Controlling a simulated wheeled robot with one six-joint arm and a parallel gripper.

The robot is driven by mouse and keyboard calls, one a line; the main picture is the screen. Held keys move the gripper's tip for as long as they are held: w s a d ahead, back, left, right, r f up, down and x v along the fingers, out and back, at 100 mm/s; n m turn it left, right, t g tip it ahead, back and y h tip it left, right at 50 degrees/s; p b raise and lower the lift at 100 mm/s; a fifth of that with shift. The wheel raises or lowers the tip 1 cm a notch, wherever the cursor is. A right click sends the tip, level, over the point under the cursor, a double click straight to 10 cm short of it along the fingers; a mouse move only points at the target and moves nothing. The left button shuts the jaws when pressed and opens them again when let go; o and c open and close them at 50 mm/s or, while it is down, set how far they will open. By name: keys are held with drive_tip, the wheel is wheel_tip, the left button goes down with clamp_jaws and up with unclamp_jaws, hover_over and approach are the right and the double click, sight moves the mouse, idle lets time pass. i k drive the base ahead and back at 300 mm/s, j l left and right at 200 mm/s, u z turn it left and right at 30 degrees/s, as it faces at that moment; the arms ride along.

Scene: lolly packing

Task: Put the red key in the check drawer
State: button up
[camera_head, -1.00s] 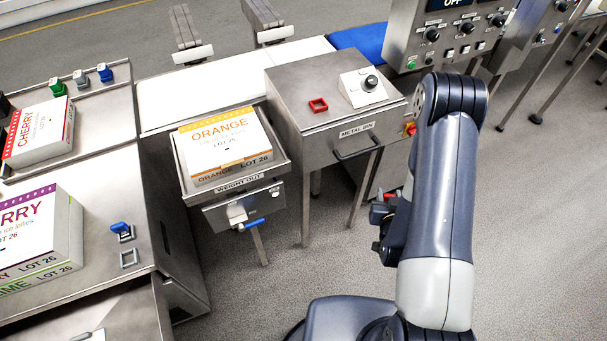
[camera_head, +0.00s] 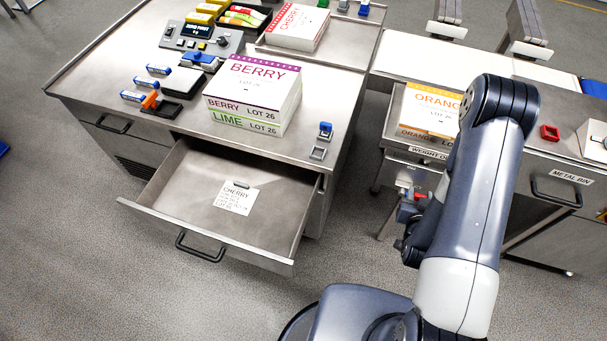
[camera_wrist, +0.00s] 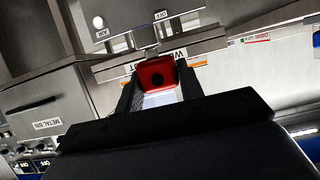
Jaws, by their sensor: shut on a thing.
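My gripper (camera_head: 410,214) is shut on the red key (camera_wrist: 156,73), which sits between the two fingertips in the wrist view. In the head view only a small red part of the key (camera_head: 420,197) shows, in front of the weight-out unit. A drawer (camera_head: 160,208) stands pulled open from the steel bench at the left, with a dark handle on its front. A white card marked CHERRY and a small grey clip lie in it. No label naming it the check drawer is readable. My gripper is to the right of the drawer, apart from it.
BERRY and LIME boxes (camera_head: 256,95) are stacked on the bench (camera_head: 330,95) above the drawer. A blue key (camera_head: 325,130) stands at the bench's right edge. The metal bin unit (camera_head: 535,165) is right of my arm. Floor is clear in front of the drawer.

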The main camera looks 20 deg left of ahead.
sight(271, 225)
drive_tip(key=j+u, duration=0.25)
drive_tip(key=j, duration=1.1)
drive_tip(key=j+u, duration=0.2)
drive_tip(key=j, duration=1.15)
drive_tip(key=i, duration=0.05)
